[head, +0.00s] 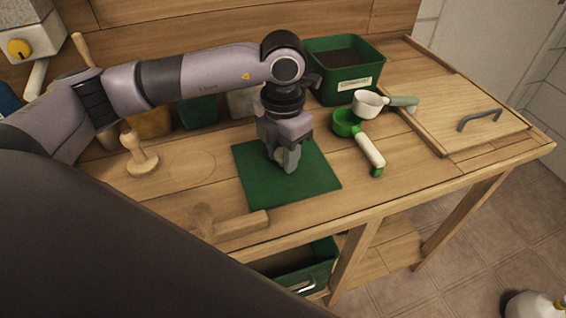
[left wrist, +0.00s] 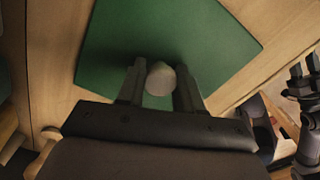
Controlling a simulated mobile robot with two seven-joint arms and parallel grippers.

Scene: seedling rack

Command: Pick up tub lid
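The tub lid (head: 318,180) is a flat green square lying on the wooden bench, and it also shows in the left wrist view (left wrist: 215,40). A pale round knob (left wrist: 160,80) stands up from it. My left gripper (head: 287,160) points down over the lid. In the left wrist view its two fingers (left wrist: 160,88) stand either side of the knob, which fills the gap between them. The lid appears flat on the bench. Dark finger-like parts, seemingly my right gripper (left wrist: 304,80), show at the right edge of the left wrist view; their opening is unclear.
A green tub of soil (head: 318,85) stands behind the lid. A white scoop (head: 370,103) and a green scoop (head: 348,123) lie to its right. A wooden panel with a handle (head: 455,95) is farther right. A wooden stamp (head: 139,160) and a wooden tool (head: 235,225) are left and in front.

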